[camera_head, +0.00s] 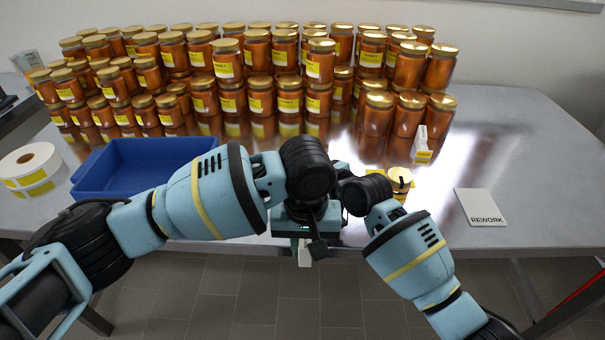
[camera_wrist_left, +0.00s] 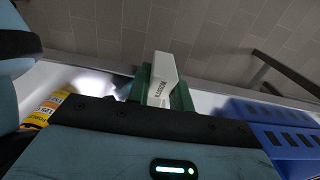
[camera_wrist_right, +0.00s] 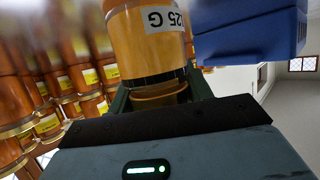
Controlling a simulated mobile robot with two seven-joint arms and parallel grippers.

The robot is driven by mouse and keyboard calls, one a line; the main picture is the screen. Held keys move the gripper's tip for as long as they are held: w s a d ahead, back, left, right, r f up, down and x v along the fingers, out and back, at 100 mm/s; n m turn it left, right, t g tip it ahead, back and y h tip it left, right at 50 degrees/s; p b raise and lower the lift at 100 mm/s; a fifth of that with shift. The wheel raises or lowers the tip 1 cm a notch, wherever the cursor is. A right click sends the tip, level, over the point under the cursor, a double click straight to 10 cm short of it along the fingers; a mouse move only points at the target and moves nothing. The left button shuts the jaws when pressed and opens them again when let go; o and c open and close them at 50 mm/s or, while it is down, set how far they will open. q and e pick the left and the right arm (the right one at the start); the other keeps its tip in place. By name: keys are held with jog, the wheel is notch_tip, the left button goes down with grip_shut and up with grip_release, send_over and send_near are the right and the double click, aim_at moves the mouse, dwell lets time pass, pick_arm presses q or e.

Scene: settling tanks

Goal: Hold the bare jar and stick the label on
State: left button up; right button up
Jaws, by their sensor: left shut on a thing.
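My left gripper (camera_head: 305,246) is near the table's front edge, pointing down. Its green fingers are shut on a white block-like piece (camera_wrist_left: 162,78) with small dark print, which also shows below the fingers in the head view (camera_head: 305,260). An amber and yellow jar (camera_head: 399,182) with a gold top stands out beside my right arm. In the right wrist view the jar (camera_wrist_right: 150,45) shows "125 G" print and a dark band. My right gripper (camera_wrist_right: 158,95) has its fingers on both sides of it, seemingly shut on it; in the head view its fingers are hidden.
Many honey jars (camera_head: 290,98) with yellow labels stand stacked at the back. A blue crate (camera_head: 88,188) and a label roll (camera_head: 30,168) are at the left. A white and yellow box (camera_head: 421,146) stands behind the jar. A REWORK card (camera_head: 481,206) lies right; the table around it is clear.

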jog(key=c, duration=0.4)
jog(key=o, duration=1.2)
jog(key=shift+d, duration=0.1)
jog(key=v, duration=1.2)
